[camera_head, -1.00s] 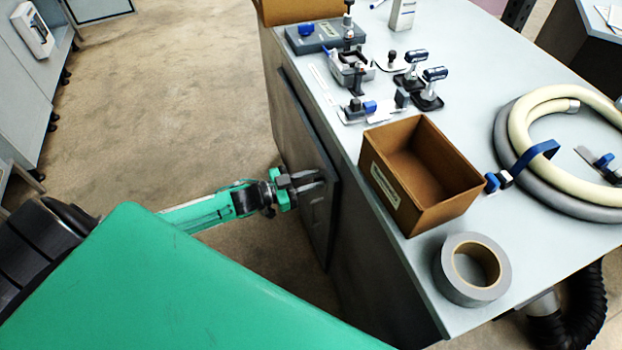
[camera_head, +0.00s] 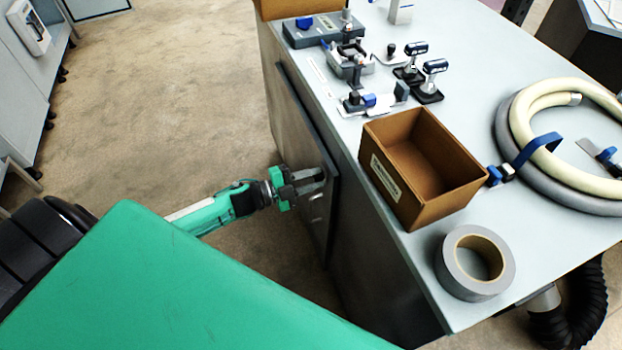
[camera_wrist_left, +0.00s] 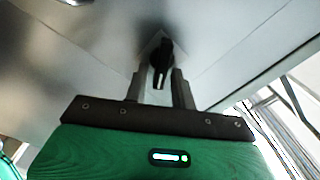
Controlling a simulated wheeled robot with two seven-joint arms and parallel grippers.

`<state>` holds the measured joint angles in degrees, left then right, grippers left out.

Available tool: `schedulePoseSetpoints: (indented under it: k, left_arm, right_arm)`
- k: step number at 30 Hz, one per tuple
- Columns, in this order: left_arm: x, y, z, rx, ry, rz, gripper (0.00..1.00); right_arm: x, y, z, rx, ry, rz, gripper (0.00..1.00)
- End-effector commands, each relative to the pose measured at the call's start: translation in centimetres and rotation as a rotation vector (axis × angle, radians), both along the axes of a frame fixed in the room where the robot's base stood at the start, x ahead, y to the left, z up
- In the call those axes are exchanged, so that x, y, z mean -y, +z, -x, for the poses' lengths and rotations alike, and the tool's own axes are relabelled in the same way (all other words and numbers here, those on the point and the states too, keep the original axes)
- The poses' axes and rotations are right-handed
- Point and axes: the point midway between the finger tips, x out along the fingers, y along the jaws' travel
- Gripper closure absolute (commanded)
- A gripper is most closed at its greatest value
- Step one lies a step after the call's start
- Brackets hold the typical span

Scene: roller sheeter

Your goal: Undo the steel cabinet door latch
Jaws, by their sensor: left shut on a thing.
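The steel cabinet door (camera_head: 305,165) is on the side of the bench, in the left-centre of the head view. It also fills the upper part of the left wrist view (camera_wrist_left: 90,75). The latch (camera_wrist_left: 161,62) is a small dark handle on the door, seen between the fingers in the left wrist view. My left gripper (camera_head: 310,182) reaches the door from the left and is shut on the latch, its two fingers one on each side of it (camera_wrist_left: 162,88). In the head view the fingers hide the latch. My right gripper is not in view.
The bench top (camera_head: 400,270) above the door holds a cardboard box (camera_head: 390,190), a tape roll (camera_head: 475,262), a coiled hose (camera_head: 510,160) and several small fixtures. Open floor (camera_head: 180,100) lies left of the bench.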

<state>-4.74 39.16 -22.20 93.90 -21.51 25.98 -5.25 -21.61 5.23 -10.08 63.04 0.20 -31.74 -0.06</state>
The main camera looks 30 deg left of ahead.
Motion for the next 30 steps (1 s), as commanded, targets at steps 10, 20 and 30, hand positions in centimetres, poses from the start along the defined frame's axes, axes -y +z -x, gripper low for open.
schedulePoseSetpoints:
  k: [10,20,30]
  left_arm:
    - [0.1,-0.7,0.2,0.204,0.000,-0.228,0.97]
    - [0.2,-0.8,0.2,0.329,0.001,-0.368,0.97]
    - [0.2,-0.8,0.2,0.371,0.000,-0.418,0.97]
  right_arm:
    - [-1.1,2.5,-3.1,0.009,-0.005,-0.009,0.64]
    - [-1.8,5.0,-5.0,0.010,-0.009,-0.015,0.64]
    - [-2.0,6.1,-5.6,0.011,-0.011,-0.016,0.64]
